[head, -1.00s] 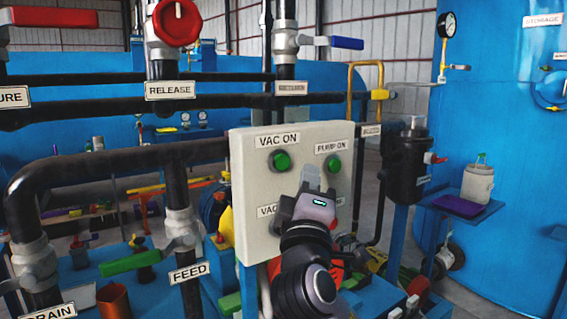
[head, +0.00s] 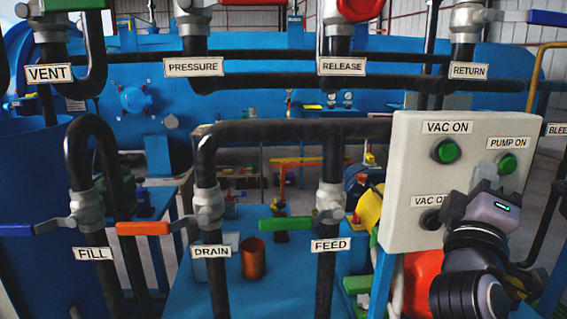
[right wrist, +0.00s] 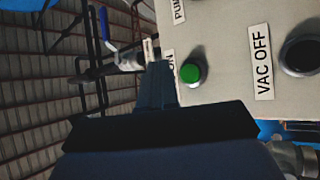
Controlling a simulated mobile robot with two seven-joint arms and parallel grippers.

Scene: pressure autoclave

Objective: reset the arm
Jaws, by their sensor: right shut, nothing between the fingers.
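My right gripper (head: 488,176) is shut and empty. In the head view it is in front of the grey control panel (head: 408,190), overlapping its lower right part, just below the green PUMP ON button (head: 507,163). The green VAC ON button (head: 445,151) is to its upper left. A dark button (head: 431,219) sits lower left, its label partly covered by the gripper. In the right wrist view the dark gripper (right wrist: 157,85) points toward the panel (right wrist: 225,30), with a green button (right wrist: 190,72) and the VAC OFF label (right wrist: 262,62) beside it. Contact cannot be told. My left gripper is not in view.
Black pipes carry labelled valves: FILL with a blue handle (head: 35,230), DRAIN with an orange handle (head: 142,228) and FEED with a green handle (head: 286,223). A copper-coloured cup (head: 252,258) stands on the blue surface behind the pipes. Overhead pipes cross the top.

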